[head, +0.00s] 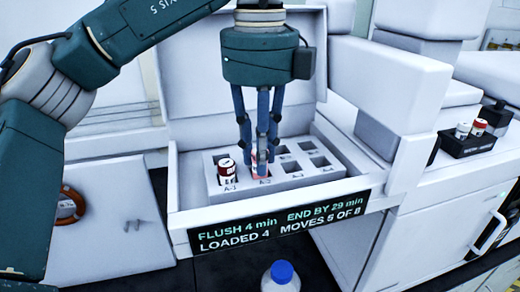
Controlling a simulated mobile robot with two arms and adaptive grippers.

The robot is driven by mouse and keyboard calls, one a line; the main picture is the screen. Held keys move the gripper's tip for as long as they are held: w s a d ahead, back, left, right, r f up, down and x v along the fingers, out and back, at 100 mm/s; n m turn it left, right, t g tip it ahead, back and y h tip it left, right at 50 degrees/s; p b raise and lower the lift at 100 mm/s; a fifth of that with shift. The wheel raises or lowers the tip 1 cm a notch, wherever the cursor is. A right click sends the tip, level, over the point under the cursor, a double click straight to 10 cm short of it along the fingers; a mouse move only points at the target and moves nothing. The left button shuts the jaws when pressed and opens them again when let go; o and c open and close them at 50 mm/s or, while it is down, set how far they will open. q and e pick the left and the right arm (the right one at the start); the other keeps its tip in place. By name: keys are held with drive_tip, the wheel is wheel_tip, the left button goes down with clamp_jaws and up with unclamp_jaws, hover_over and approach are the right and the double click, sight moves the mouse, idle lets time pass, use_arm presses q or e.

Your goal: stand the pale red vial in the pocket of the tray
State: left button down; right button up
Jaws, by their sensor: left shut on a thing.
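My left gripper (259,150) comes down from above into the open white drawer box and is shut on the pale red vial (257,171). Its fingers hide most of the vial. The vial looks upright at a front-row pocket of the tray (295,183), just right of a dark red vial with a white cap (228,172) that stands in the pocket marked A-1. I cannot tell how deep the pale red vial sits. Several other pockets to the right look empty. My right gripper is not in view.
The box's raised lid stands behind the tray. A blue-capped bottle (281,277) stands in front. A black rack (472,140) with vials sits at right. An orange ring (70,206) is at left.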

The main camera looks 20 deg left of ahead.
use_arm(q)
drive_tip(key=shift+f, duration=0.4)
drive_tip(key=c, duration=1.1)
unclamp_jaws()
drive_tip(key=shift+r, duration=0.1)
wheel_tip(320, 180, up, 7)
drive_tip(key=p, duration=0.6)
